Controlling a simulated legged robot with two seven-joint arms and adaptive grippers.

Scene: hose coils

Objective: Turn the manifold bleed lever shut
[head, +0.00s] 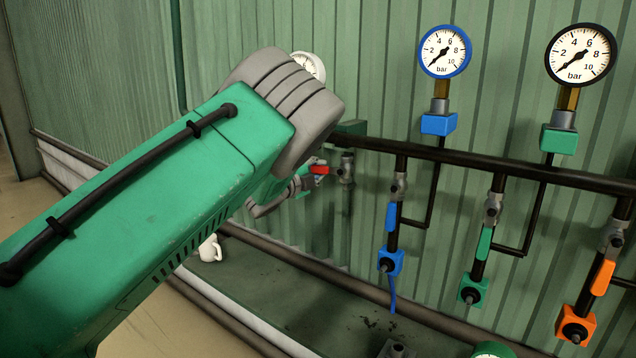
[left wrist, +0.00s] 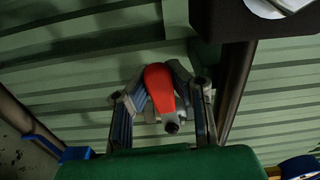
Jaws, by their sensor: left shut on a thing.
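The red bleed lever (head: 320,169) points left, roughly level, from a grey valve (head: 345,169) at the left end of the dark manifold pipe (head: 460,157). My left gripper (head: 309,178) is at the lever's free end, partly hidden behind my green arm. In the left wrist view the red lever (left wrist: 158,86) lies between the two fingers of my left gripper (left wrist: 166,90), which is shut on it. My right gripper is in neither view.
Blue (head: 391,217), green (head: 485,243) and orange (head: 603,277) levers sit on drops to the right. Blue-rimmed (head: 445,51) and black-rimmed (head: 580,55) gauges stand above the pipe. A white mug (head: 210,249) stands below my arm. A ribbed green wall is close behind.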

